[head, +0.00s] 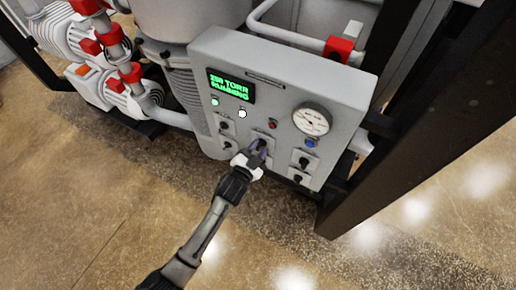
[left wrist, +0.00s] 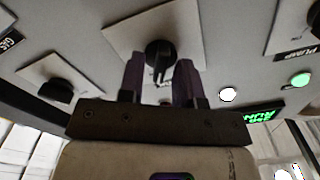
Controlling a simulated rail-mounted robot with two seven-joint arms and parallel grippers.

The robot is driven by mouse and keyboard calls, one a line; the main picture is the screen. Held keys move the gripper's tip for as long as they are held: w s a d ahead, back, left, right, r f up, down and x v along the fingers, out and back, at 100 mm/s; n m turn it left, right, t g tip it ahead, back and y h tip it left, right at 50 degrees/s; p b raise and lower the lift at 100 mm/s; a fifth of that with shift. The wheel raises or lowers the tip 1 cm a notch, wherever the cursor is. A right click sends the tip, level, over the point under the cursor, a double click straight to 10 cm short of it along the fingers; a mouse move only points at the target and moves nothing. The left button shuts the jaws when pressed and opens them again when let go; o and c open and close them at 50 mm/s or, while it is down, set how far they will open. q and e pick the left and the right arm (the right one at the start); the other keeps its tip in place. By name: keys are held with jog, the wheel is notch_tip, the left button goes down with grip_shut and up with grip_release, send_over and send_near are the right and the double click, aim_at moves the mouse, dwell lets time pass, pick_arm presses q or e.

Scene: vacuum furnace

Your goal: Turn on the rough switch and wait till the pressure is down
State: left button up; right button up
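The grey control panel (head: 345,92) carries several black rotary switches on pale plates. My left gripper (head: 257,152) is at the middle switch, which it largely covers in the head view. In the left wrist view, the black knob (left wrist: 159,54) shows between and just beyond the two fingertips (left wrist: 159,78). The fingers are apart, with small gaps beside the knob. I cannot read this switch's label, so I cannot tell if it is the rough switch. The green display (head: 231,86) appears to read 250 TORR, RUNNING. My right gripper is out of view.
A round dial gauge (head: 312,119), a red button (head: 272,123) and a blue button (head: 310,142) sit on the panel. Green (head: 214,102) and white (head: 242,113) lamps glow. A dark frame post (head: 420,110) stands at right. Pumps (head: 95,60) stand at left. The front floor is clear.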

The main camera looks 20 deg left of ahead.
pick_arm(q)
jog(key=shift+o, duration=0.3)
jog(key=shift+s, duration=0.15)
jog(key=shift+s, duration=0.3)
jog(key=s+a+b, duration=0.1)
jog(key=s+b, duration=0.1)
jog(key=s, duration=1.1)
jog(key=shift+a, duration=0.35)
jog(key=shift+w, duration=0.1)
